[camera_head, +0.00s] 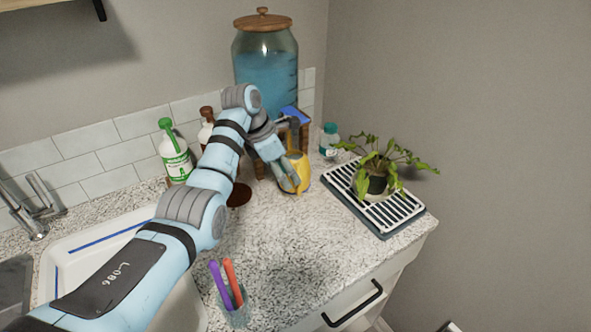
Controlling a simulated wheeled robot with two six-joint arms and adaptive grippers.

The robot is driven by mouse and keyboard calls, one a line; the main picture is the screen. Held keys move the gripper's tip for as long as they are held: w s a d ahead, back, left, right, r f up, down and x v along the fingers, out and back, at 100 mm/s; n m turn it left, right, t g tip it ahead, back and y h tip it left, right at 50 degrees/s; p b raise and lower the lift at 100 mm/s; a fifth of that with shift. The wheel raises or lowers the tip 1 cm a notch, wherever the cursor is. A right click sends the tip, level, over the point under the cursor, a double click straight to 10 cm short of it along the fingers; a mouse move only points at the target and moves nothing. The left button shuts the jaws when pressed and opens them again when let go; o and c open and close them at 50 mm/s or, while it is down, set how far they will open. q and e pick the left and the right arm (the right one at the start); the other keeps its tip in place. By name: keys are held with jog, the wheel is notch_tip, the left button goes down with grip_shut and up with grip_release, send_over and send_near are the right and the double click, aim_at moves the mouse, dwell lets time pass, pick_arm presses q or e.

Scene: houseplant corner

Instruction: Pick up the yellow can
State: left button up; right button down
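The yellow can (303,170) stands on the speckled counter at the back, left of the plant tray. My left arm reaches in from the lower left, and my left gripper (281,168) is at the can's left side, overlapping it in the view. The gripper and wrist hide the can's left part. I cannot tell whether the fingers are closed on the can or only beside it. My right gripper is not in view.
A large glass jar (265,70) of blue liquid stands behind the can. A green-capped bottle (175,152) is left. A potted plant (377,183) sits on a slatted tray (386,215) at right. A cup with pens (237,313) stands near the front. The middle counter is clear.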

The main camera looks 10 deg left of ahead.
pick_arm(q)
jog(key=x, duration=0.6)
jog(key=shift+s+d, duration=0.1)
jog(key=shift+d, duration=0.35)
jog(key=shift+r, duration=0.1)
jog(key=shift+c, duration=0.4)
grip_shut()
